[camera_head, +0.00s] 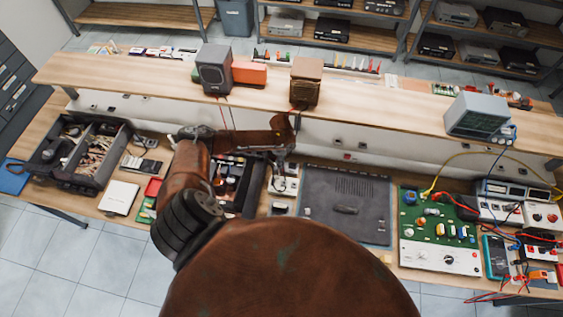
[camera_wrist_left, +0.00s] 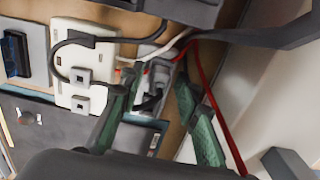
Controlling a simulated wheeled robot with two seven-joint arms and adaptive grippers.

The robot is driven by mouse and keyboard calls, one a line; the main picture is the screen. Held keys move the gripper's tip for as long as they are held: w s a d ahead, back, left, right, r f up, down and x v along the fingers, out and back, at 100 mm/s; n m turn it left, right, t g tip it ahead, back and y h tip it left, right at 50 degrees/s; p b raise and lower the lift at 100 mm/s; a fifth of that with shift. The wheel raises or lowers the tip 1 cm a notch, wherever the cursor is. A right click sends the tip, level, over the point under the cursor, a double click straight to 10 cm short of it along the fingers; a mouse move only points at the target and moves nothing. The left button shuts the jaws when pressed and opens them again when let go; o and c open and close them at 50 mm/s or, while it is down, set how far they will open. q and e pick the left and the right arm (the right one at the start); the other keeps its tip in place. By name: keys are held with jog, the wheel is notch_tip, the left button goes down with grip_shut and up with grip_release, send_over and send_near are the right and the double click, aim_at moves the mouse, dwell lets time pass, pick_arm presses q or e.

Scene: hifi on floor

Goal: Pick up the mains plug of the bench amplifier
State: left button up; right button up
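My left gripper (camera_head: 286,158) reaches down over the bench beside a white socket block (camera_head: 284,184). In the left wrist view the two green-padded fingers of the gripper (camera_wrist_left: 157,78) are spread apart. A small grey and black plug-like piece (camera_wrist_left: 153,98) lies between them, partly hidden, among black, white and red cables. I cannot tell for sure whether it is the amplifier's mains plug, or whether a finger touches it. The socket block also shows in the left wrist view (camera_wrist_left: 84,62), left of the fingers, with a black cable looping across it. My right gripper is not in view.
A dark mat (camera_head: 345,205) lies right of the socket block. A green circuit board (camera_head: 438,215) and wired instruments stand further right. A raised shelf (camera_head: 390,112) with a speaker (camera_head: 214,70) and an oscilloscope (camera_head: 477,116) runs behind.

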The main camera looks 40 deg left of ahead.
pick_arm(q)
jog(key=c, duration=0.6)
grip_shut()
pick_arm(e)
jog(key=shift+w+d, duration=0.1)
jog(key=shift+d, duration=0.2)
pick_arm(q)
jog(key=shift+w+r, duration=0.1)
jog(key=shift+r, duration=0.05)
